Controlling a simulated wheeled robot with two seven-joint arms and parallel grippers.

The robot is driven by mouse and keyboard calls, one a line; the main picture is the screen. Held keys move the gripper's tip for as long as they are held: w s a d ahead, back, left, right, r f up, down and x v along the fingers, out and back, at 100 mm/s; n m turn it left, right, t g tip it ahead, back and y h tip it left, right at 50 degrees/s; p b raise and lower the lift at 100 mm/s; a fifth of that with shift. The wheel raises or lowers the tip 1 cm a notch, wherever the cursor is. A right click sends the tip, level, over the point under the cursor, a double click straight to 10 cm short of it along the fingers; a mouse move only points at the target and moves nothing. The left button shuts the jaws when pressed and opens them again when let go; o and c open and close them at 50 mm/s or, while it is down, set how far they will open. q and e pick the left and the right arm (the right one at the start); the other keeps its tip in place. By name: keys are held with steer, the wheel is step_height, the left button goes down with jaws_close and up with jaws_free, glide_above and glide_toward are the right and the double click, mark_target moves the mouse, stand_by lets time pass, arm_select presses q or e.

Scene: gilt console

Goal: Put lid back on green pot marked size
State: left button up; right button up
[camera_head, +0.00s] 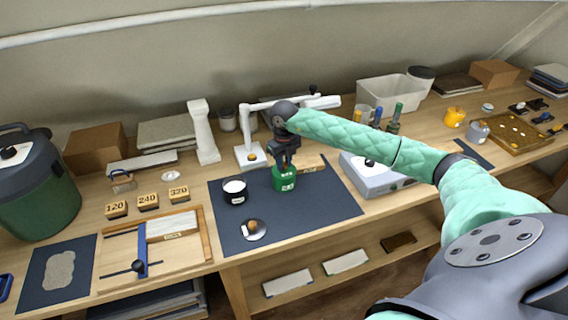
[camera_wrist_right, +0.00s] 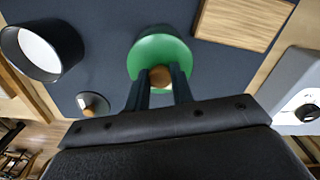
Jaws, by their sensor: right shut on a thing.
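The green pot (camera_head: 284,180) with white markings stands on the dark mat, below my right gripper (camera_head: 285,160). In the right wrist view, my right gripper (camera_wrist_right: 160,90) is shut on the wooden knob (camera_wrist_right: 161,76) of a round green lid (camera_wrist_right: 158,50). The lid is at the pot's top; I cannot tell whether it rests fully on the rim. A black pot (camera_head: 235,197) with a white inside stands open to the left. A grey lid with a brown knob (camera_head: 253,229) lies in front of it. My left gripper is not in view.
The dark mat (camera_head: 325,205) is bare to the right and in front of the green pot. A wooden block (camera_head: 311,163) and a grey device (camera_head: 378,181) are to the right. A white lamp stand (camera_head: 249,157) is behind. Number blocks (camera_head: 148,201) sit left.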

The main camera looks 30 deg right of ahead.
stand_by(0.4)
steer(key=o, duration=1.5)
steer(key=shift+r, duration=0.1)
steer(key=shift+r+p, duration=0.8)
steer(key=shift+r, duration=2.65)
jaws_close()
steer(key=shift+f+b, duration=1.95)
steer(key=shift+f, duration=0.65)
